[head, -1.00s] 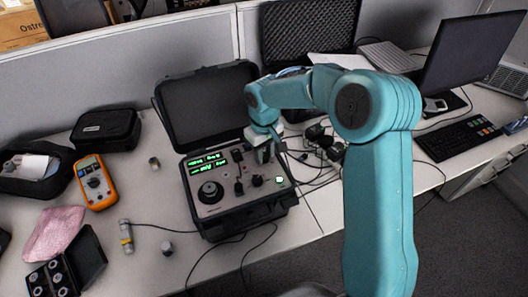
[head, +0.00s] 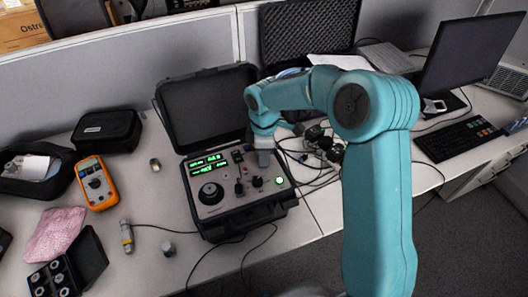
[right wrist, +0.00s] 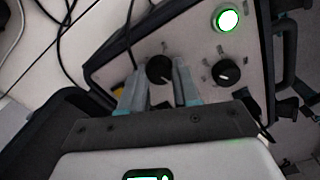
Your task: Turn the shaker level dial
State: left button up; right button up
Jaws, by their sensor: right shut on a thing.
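The shaker case (head: 240,215) stands open on the desk, its grey panel facing up. My right gripper (head: 264,160) reaches down to the panel's upper right. In the right wrist view its fingers (right wrist: 160,84) are shut on a small round black knob (right wrist: 160,69), one on each side. This knob is hidden by the gripper in the head view. A second small knob (right wrist: 227,73) is free beside it. A large black dial (head: 211,193) sits at the panel's left. Which one is the shaker level dial cannot be read from labels. My left gripper is out of view.
A lit green button (head: 280,180) and green displays (head: 207,164) are on the panel. Cables lie right of the case. An orange multimeter (head: 96,183), a cylindrical sensor (head: 127,236) and a black pouch (head: 106,130) lie to the left.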

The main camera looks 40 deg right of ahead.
jog(key=shift+n+p, duration=0.3)
jog(key=shift+n, duration=2)
jog(key=o, duration=1.1)
jog(key=shift+c, duration=0.2)
notch_tip(320, 180, up, 16)
jog(key=shift+r, duration=0.15)
jog(key=shift+r, duration=0.1)
